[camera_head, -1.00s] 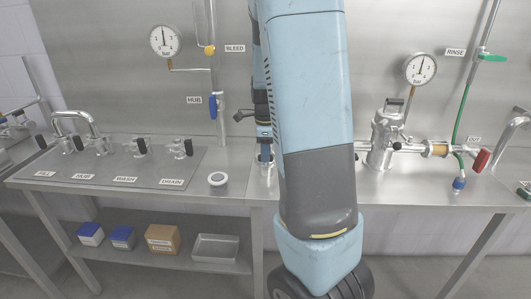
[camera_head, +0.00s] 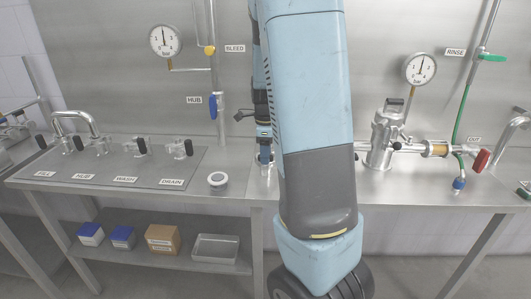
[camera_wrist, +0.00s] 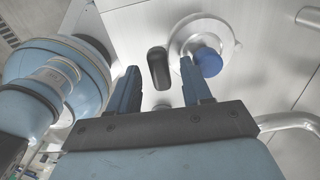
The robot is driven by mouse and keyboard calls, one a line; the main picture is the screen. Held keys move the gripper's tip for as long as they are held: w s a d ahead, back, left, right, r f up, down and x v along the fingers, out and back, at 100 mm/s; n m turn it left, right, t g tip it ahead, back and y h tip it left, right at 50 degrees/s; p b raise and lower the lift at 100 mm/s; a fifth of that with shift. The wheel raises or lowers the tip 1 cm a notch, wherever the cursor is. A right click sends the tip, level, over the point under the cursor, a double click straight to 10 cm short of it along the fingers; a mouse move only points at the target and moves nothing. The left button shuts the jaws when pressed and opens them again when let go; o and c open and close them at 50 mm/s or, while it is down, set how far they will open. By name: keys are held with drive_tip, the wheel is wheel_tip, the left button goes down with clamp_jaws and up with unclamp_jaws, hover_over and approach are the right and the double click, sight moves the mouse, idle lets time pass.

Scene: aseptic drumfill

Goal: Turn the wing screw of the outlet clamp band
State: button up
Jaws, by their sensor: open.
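My gripper (camera_wrist: 159,66) is open, with two blue fingers apart in the wrist view. In the head view the gripper (camera_head: 265,155) points down over the bench, partly hidden by my arm. A dark, rounded, elongated part (camera_wrist: 159,72) shows between the fingertips; I cannot tell whether it is the wing screw, and no contact shows. Beside it is a round metal fitting (camera_wrist: 181,42) with a blue cap (camera_wrist: 207,62), close to the right finger. The outlet clamp band cannot be made out clearly in either view.
A steel housing (camera_head: 381,148) stands right of my arm, joined to an amber section (camera_head: 437,150) and a red-handled valve (camera_head: 481,160). A round cup (camera_head: 217,179) sits left of my gripper. A panel with several valves (camera_head: 110,172) is at the left.

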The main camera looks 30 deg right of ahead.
drive_tip(key=shift+r, duration=0.1)
wheel_tip(320, 180, up, 14)
drive_tip(key=shift+f, duration=0.25)
idle(0.7)
